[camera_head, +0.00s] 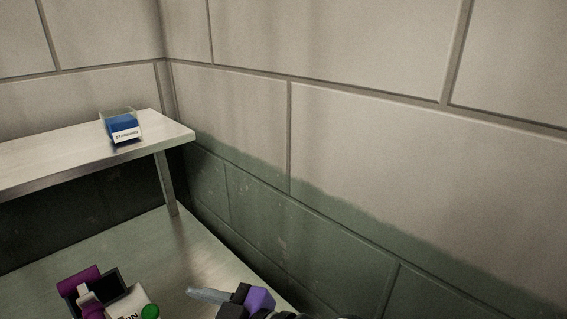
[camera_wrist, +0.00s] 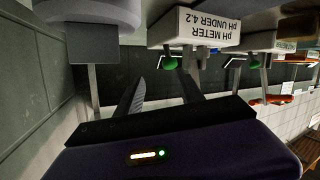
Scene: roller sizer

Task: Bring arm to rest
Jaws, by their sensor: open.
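My gripper (camera_wrist: 161,77) shows in the wrist view as two dark fingers standing apart, with nothing between them. Its dark purple body with a small lit strip fills the bottom of that view. In the head view, a purple and black part of my arm (camera_head: 250,300) shows at the bottom edge, over the lower bench. A pale rod-like piece sticks out to its left; I cannot tell whether it is a finger. The rest of my arm is out of frame.
A blue-filled box labelled STANDARD (camera_head: 123,128) stands on the raised shelf (camera_head: 60,155). A white item with a green button (camera_head: 150,312) and a purple block (camera_head: 80,280) sit on the lower bench. A white pH meter (camera_wrist: 205,32) appears in the wrist view. Walls close in at right.

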